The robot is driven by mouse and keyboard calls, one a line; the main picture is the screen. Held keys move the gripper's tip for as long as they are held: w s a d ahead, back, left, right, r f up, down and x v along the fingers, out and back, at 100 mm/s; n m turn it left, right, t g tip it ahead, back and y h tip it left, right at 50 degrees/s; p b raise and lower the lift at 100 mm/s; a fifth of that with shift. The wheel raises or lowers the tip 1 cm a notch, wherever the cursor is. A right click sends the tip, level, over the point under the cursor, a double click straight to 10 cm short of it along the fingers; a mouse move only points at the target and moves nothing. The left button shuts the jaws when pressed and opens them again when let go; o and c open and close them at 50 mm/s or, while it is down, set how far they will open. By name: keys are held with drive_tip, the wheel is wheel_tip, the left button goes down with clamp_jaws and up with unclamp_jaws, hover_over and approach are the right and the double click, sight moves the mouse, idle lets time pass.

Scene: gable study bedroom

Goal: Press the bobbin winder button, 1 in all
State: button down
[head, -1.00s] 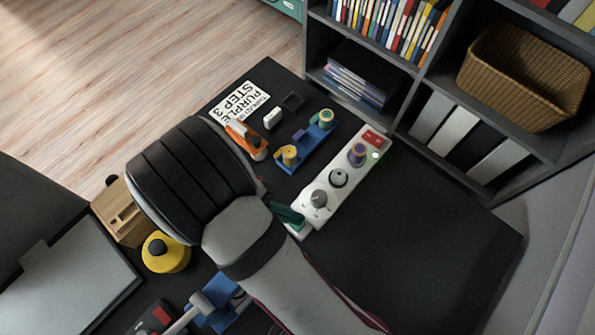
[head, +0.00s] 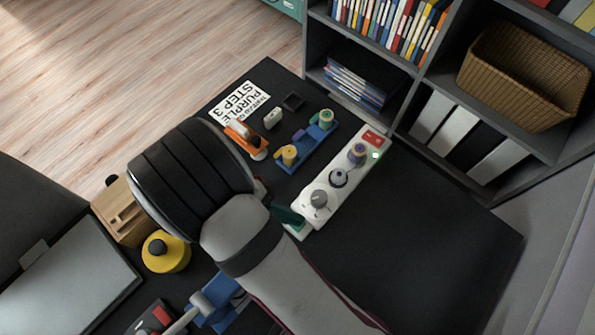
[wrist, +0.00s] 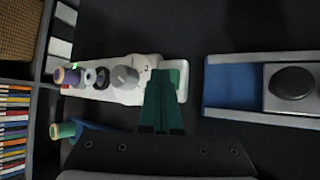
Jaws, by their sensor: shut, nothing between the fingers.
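The bobbin winder is a long white unit (head: 330,205) on the black table, with a grey knob (head: 319,198), a black-and-white round part (head: 338,178), a purple spool (head: 357,152), a red panel (head: 373,137) and a small green light (head: 375,155). In the wrist view the white unit (wrist: 130,93) runs left from my green fingers. My gripper (wrist: 162,76) is shut and empty, its tips over the unit's end beyond the grey knob (wrist: 124,78). In the head view my arm hides part of that end. I cannot tell whether the tips touch it, and no button shows clearly there.
A blue stand with two spools (head: 305,147), an orange tool (head: 246,138) and a printed card (head: 240,103) lie beside the unit. A yellow round container (head: 166,251) and wooden box (head: 124,212) stand left. The table right of the unit is clear, bounded by shelves (head: 440,75).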

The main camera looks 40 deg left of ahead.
idle(0.3)
drive_tip(key=shift+r, duration=0.85)
drive_tip(key=shift+r, duration=2.5)
